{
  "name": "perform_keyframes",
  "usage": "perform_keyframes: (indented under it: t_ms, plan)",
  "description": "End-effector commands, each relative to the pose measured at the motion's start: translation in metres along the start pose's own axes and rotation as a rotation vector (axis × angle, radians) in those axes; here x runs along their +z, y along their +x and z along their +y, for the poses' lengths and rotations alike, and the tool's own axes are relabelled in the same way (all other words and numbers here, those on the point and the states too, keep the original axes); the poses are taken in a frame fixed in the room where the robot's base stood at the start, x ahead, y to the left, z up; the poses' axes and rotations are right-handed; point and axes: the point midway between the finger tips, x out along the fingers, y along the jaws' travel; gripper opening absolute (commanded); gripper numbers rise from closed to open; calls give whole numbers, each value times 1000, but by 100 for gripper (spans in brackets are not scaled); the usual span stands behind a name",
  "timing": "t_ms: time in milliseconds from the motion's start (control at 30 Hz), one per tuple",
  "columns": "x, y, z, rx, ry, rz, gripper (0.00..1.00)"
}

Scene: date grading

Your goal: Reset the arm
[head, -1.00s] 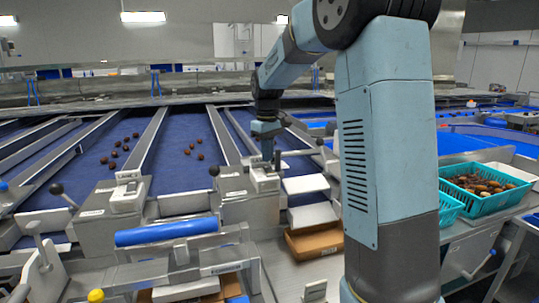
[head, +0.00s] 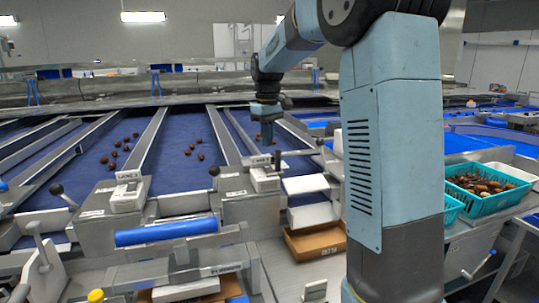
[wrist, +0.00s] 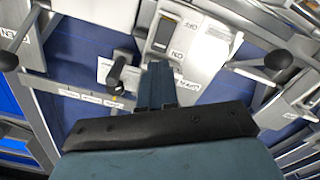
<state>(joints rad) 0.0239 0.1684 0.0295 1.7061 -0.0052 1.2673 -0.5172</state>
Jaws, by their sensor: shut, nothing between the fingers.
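My arm reaches over the sorting line from the right in the head view. My gripper (head: 267,140) points down above the grey lever unit (head: 262,180) at the end of a lane, apart from it as far as I can tell. In the wrist view my gripper (wrist: 157,82) shows as two narrow fingers close together, shut and empty. A small black-knobbed lever (wrist: 120,62) is left of the fingers, and a pale metal box (wrist: 186,45) is just beyond them.
Blue lanes (head: 188,140) with scattered dates lie behind, split by metal rails. Knobbed levers (head: 57,189) stand along the front. A cardboard box (head: 314,243) sits below at the centre. A teal crate of dates (head: 487,203) stands at the right.

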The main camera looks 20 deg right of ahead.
Motion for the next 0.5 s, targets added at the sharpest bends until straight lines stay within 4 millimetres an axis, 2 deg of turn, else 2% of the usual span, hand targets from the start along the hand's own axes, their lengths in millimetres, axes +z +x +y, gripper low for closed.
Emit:
perform_keyframes:
  t_ms: [167,267,500]
  plan:
    - [2,-1,-1,2,3,2,0]
    - [10,-6,-6,9,16,15,0]
    - [56,-27,-33,46,94,81,0]
